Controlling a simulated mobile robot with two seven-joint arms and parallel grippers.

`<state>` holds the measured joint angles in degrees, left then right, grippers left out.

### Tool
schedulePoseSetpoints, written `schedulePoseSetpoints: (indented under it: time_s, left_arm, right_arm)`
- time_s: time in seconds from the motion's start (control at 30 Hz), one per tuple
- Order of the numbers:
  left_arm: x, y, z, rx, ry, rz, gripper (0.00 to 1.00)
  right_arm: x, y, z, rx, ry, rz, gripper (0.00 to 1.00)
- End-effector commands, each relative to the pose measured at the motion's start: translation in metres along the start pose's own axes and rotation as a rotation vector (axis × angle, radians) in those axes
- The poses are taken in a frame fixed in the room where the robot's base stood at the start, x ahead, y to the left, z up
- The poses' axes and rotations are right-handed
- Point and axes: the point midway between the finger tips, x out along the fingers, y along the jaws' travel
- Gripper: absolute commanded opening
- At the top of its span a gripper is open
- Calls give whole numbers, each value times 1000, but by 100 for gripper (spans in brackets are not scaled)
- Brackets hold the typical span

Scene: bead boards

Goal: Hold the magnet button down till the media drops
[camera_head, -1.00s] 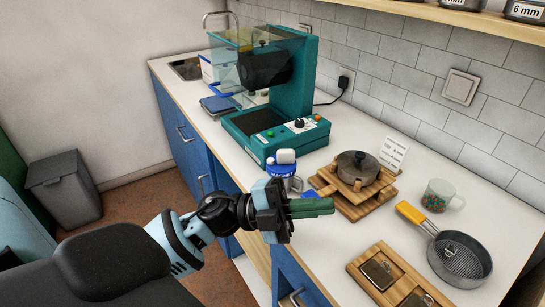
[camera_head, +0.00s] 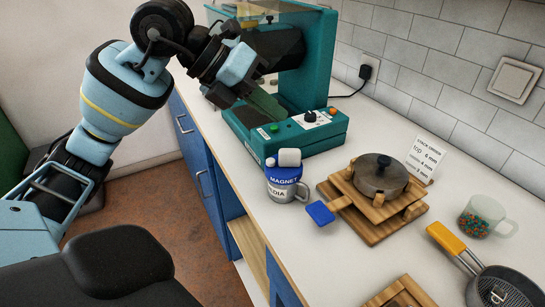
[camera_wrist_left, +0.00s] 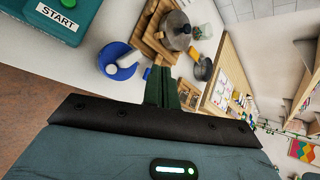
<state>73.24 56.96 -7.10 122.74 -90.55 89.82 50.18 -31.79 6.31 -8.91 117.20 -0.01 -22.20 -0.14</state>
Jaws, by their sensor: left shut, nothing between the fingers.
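The magnet (camera_head: 284,177) is a blue cap with a "MAGNET" label and a white, rounded top piece. It sits on a grey metal cup (camera_head: 289,193) marked "MEDIA", on the counter. The cap also shows from above in the left wrist view (camera_wrist_left: 113,70). My left gripper (camera_head: 268,106) has green fingers, shut and empty, raised in front of the teal machine, above its panel and well behind the cup. The shut fingers also show in the left wrist view (camera_wrist_left: 161,86). Any media inside the cup is hidden. My right gripper is not in view.
The teal machine (camera_head: 310,65) has a green button (camera_head: 275,127), a dial (camera_head: 311,117) and an orange button (camera_head: 333,111). A wooden stand (camera_head: 375,231) with a lidded pot (camera_head: 380,178), a blue paddle (camera_head: 320,213), a bead mug (camera_head: 484,216) and a pan (camera_head: 502,288) stand rightward.

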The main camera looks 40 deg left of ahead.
Motion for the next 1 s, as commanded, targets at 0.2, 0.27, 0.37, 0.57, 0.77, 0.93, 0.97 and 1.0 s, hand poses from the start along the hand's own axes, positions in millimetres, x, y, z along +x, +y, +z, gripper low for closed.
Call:
schedulePoseSetpoints:
  time_s: [0.2, 0.27, 0.37, 0.57, 0.77, 0.93, 0.97, 1.0]
  left_arm:
    - [-14, 7, 8, 1, -42, 72, 0]
    - [-14, 8, 8, 1, -43, 74, 0]
    - [-14, 7, 8, 1, -43, 73, 0]
    - [-13, 8, 7, 1, -41, 71, 0]
    - [-6, 13, 3, 0, -39, 70, 0]
    - [5, 22, -5, 0, -37, 70, 0]
    - [7, 24, -7, 0, -38, 70, 0]
    - [10, 26, -9, 0, -38, 70, 0]
  right_arm:
    - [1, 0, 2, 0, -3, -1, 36]
    - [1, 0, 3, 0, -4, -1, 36]
    - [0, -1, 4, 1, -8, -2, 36]
    - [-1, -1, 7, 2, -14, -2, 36]
    - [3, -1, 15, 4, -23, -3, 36]
    - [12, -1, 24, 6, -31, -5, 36]
    - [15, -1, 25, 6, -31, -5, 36]
    - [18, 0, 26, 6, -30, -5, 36]
